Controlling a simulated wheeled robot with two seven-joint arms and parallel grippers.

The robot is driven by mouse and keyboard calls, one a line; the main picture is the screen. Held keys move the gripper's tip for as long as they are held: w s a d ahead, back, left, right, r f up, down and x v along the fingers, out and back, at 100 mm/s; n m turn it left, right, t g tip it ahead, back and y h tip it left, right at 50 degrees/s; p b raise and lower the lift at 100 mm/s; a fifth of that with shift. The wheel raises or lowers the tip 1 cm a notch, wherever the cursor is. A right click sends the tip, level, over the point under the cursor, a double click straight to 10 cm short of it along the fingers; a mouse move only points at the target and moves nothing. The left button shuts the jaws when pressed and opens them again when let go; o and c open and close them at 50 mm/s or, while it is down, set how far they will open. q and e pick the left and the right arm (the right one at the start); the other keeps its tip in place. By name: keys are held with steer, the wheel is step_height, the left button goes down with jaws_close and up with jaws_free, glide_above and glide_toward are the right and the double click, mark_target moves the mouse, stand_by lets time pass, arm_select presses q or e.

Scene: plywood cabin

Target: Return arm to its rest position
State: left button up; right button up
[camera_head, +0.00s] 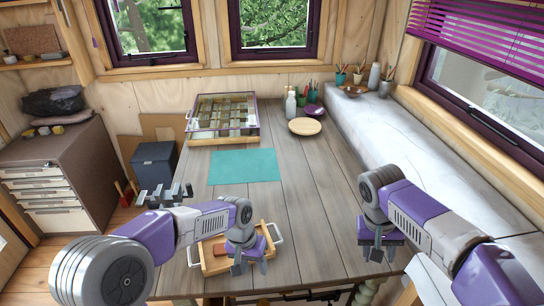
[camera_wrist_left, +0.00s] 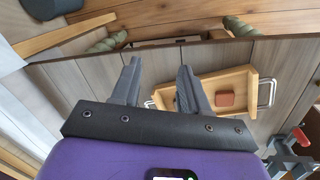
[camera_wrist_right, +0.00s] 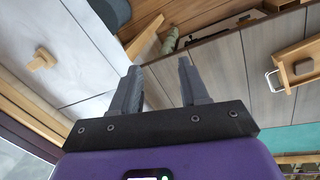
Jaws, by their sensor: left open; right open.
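My left gripper (camera_head: 250,267) is open and empty, over the right part of a small wooden tray (camera_head: 213,268) in the head view. A reddish-brown block (camera_head: 220,250) lies in the tray, partly hidden by my left arm. In the left wrist view the open fingers (camera_wrist_left: 157,72) have nothing between them, and the block (camera_wrist_left: 227,99) is to their right. My right gripper (camera_head: 378,255) is open and empty at the table's right side. Its spread fingers also show in the right wrist view (camera_wrist_right: 160,75).
On the table (camera_head: 312,180) are a teal mat (camera_head: 245,167), a compartment box (camera_head: 190,130), a round wooden board (camera_head: 304,127) and a purple bowl (camera_head: 315,110). A pale bench (camera_head: 420,150) runs along the right. The middle of the table is clear.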

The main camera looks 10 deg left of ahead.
arm_select(q)
steer(key=s+d+f+n+h, duration=0.1)
steer(key=s+f, duration=0.1)
steer(key=f, duration=0.6)
steer(key=s+d+f, duration=0.1)
steer(key=s+f, duration=0.1)
steer(key=f, duration=0.6)
arm_select(e)
steer(key=s+a+f+n+g+y, duration=0.1)
steer(key=a+f+y, duration=0.15)
steer(key=f, duration=0.95)
steer(key=s+a+f+y, duration=0.1)
steer(key=a+f, duration=0.2)
steer(key=f, duration=0.8)
arm_select(q)
steer(key=s+d+f+n+h, duration=0.1)
steer(key=s+f+n, duration=0.1)
steer(key=s+f, duration=0.9)
steer(key=shift+s+f+n+t, duration=0.3)
steer(key=shift+s+f, duration=0.1)
steer(key=shift+s, duration=0.25)
arm_select(e)
steer(key=s+a+f+m+t+y, duration=0.1)
steer(key=s+a+f+m+y, duration=0.1)
steer(key=s+f, duration=1.3)
steer(key=shift+f+m+y, duration=0.55)
steer(key=shift+f+m, duration=0.05)
steer(key=shift+f, duration=0.2)
